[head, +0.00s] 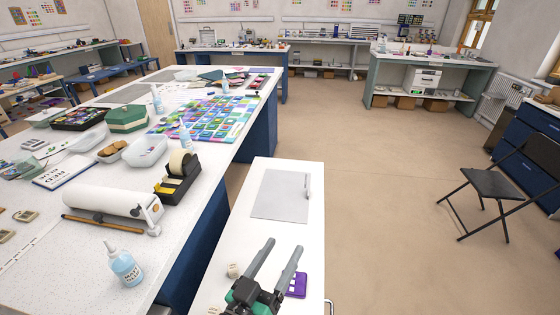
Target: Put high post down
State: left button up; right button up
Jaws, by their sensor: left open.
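My left gripper (283,246) reaches in from the bottom edge over the white bench top (235,235). Its two grey fingers are apart, with nothing visible between them. A grey flat plate (278,197) lies on the bench beyond the fingertips. A small pale upright piece (308,188), perhaps a post, stands at the plate's right edge, apart from the gripper. A small cream block (233,271) sits left of the fingers. I cannot tell for certain which piece is the high post. My right gripper is not in view.
A purple tray-like item (298,286) lies right of the fingers, partly hidden. The long table on the left holds a blue-labelled bottle (126,270), a paper roll (110,202) and a tape dispenser (178,177). Bench space between gripper and plate is clear. A black chair (495,185) stands right.

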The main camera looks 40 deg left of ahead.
pick_arm(q)
notch_tip(320, 180, up, 21)
jog(key=w+d+m+t+h, duration=0.2)
jog(key=t, duration=0.3)
jog(key=s+d+r+m+t+h, duration=0.1)
jog(key=s+r+m+t+h, duration=0.1)
jog(key=r, duration=0.6)
jog(key=s+d+r+m+t+h, duration=0.1)
jog(key=s+r+m+t+h, duration=0.1)
jog(key=s+r, duration=0.2)
notch_tip(320, 180, up, 4)
jog(key=shift+s+d+f+m+t+h, duration=0.1)
jog(key=shift+s+d+m+t+h, duration=0.1)
jog(key=shift+s+m+t+h, duration=0.2)
notch_tip(320, 180, up, 42)
jog(key=p, duration=4.2)
